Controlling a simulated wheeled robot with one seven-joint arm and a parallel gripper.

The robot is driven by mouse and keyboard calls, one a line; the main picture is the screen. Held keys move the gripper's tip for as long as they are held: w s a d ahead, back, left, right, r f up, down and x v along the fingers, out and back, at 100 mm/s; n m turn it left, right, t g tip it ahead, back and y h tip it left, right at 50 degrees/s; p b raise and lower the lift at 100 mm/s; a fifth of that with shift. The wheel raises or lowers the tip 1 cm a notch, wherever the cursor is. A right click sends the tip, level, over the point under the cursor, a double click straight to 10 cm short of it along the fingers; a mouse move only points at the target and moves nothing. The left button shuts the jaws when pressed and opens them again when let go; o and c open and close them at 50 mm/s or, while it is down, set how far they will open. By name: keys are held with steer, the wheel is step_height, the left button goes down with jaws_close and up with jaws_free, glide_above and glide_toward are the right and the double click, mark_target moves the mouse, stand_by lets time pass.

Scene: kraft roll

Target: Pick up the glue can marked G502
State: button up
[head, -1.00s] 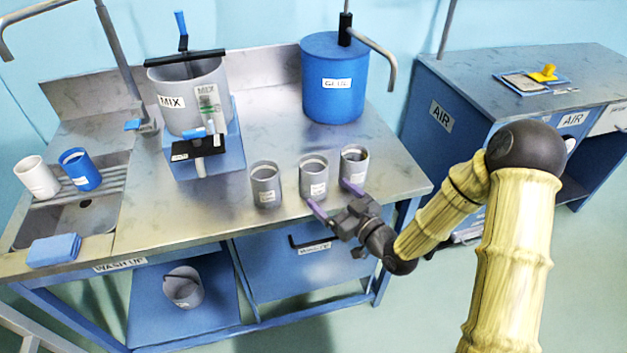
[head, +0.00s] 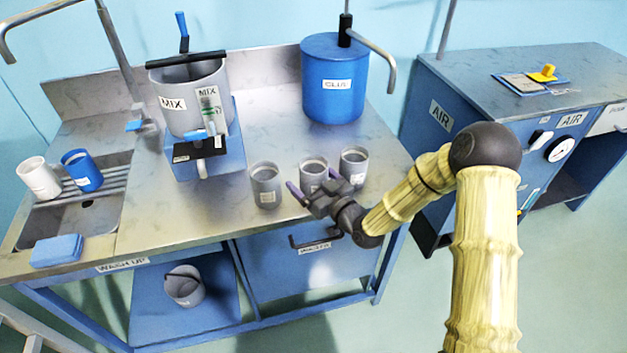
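Three small grey cans stand in a row near the front edge of the metal worktop: a left can (head: 265,188), a middle can (head: 313,168) and a right can (head: 353,163). Each has a small pale label, too small to read, so I cannot tell which is G502. My gripper (head: 316,184) is open, its purple fingers spread apart. It is in front of the middle can and hides the can's lower part. The fingers appear at the can's left and right sides; I cannot tell whether they touch it.
A blue glue drum (head: 334,85) stands behind the cans, and a grey MIX pot (head: 190,95) stands left. A sink (head: 75,220) with a white cup (head: 38,178) and blue cup (head: 82,171) lies farther left. Bare worktop (head: 180,215) lies left of the cans.

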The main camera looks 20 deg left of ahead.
steer(key=shift+w+a, duration=0.2)
stand_by(0.4)
steer(key=c, duration=1.1)
step_height(320, 180, up, 10)
